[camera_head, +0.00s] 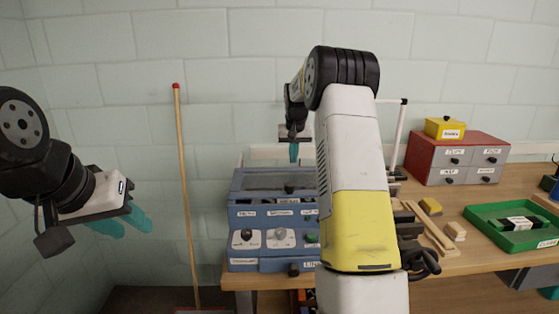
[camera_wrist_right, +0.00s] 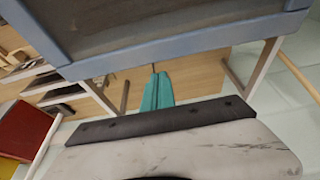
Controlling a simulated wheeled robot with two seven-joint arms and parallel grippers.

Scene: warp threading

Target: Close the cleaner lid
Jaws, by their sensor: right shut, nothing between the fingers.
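A blue cabinet (camera_head: 243,213) with labels stands at the left end of the workbench. On its top is a blue-framed lid with a grey panel (camera_head: 262,182) and a black knob (camera_head: 290,187). A dark gap shows below its front edge; how far it is open I cannot tell. My right gripper (camera_head: 293,152) is shut and empty, above and behind the lid. In the right wrist view its teal fingers (camera_wrist_right: 157,90) are together, close to a blue frame with a dark panel (camera_wrist_right: 150,25); contact is unclear. My left gripper (camera_head: 122,222) is open and empty, left of the cabinet.
A wooden pole (camera_head: 184,190) with a red tip leans between my left gripper and the cabinet. My right arm covers the cabinet's right side. A red drawer box (camera_head: 425,152), a yellow box (camera_head: 444,128) and a green tray (camera_head: 496,240) stand on the right.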

